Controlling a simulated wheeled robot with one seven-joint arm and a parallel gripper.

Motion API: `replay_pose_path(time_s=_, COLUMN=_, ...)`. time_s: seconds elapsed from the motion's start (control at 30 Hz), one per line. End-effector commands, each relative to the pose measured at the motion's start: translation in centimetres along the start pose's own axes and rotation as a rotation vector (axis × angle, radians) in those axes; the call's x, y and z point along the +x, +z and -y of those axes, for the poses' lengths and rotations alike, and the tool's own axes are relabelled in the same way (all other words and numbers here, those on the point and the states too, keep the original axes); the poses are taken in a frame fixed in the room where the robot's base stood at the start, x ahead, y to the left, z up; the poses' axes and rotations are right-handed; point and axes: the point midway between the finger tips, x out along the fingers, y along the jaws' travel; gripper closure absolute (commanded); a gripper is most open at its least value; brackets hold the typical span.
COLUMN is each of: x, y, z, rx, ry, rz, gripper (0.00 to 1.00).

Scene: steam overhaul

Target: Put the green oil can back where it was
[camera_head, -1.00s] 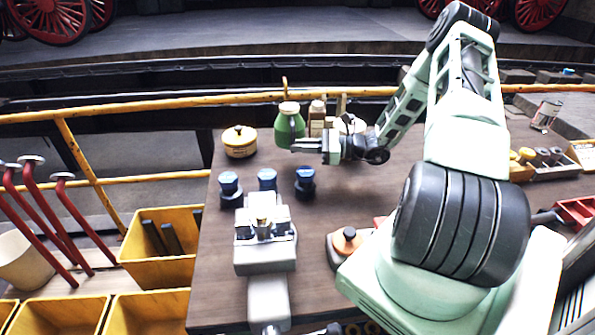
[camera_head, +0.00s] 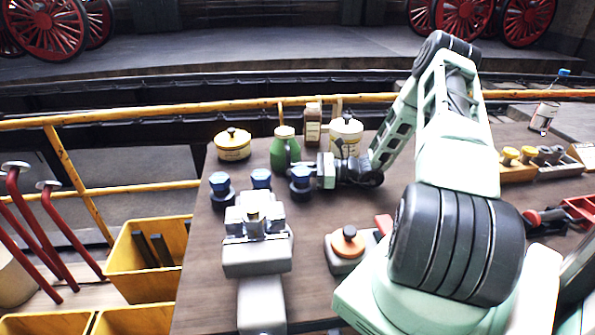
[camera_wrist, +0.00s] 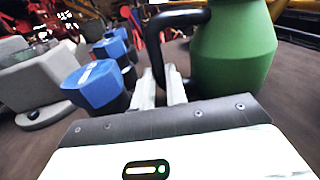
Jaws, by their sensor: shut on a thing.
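The green oil can (camera_head: 284,152), with a pale cap and a black handle, is upright at the back of the workbench, right of a yellow pot. My gripper (camera_head: 308,170) is at its near right side. In the wrist view, the two fingers (camera_wrist: 162,88) are closed on the lower part of the black handle (camera_wrist: 163,45), beside the green body (camera_wrist: 235,50). The can's base looks at or very near the bench top; I cannot tell whether it touches.
The yellow pot (camera_head: 233,145) stands left of the can. A brown bottle (camera_head: 312,125) and a cream tin (camera_head: 346,137) stand behind and right. Several blue-capped pieces (camera_head: 261,179) stand just in front. A grey vise (camera_head: 256,250) is nearer.

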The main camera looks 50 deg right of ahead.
Motion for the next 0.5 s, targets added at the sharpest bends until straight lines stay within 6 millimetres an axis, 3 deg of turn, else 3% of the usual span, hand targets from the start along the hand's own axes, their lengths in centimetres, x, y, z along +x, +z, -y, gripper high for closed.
replay_pose_path(time_s=0.07, x=0.02, y=-0.26, z=0.01, rx=-0.002, ry=0.000, rz=0.002, gripper=1.00)
replay_pose_path(time_s=0.1, x=-0.01, y=-0.23, z=0.00, rx=0.000, ry=0.000, rz=0.000, gripper=0.75)
replay_pose_path(time_s=0.13, x=-0.01, y=-0.22, z=0.00, rx=0.000, ry=0.000, rz=0.000, gripper=0.67)
replay_pose_path(time_s=0.5, x=0.00, y=0.24, z=-0.01, rx=0.000, ry=0.000, rz=0.000, gripper=0.65)
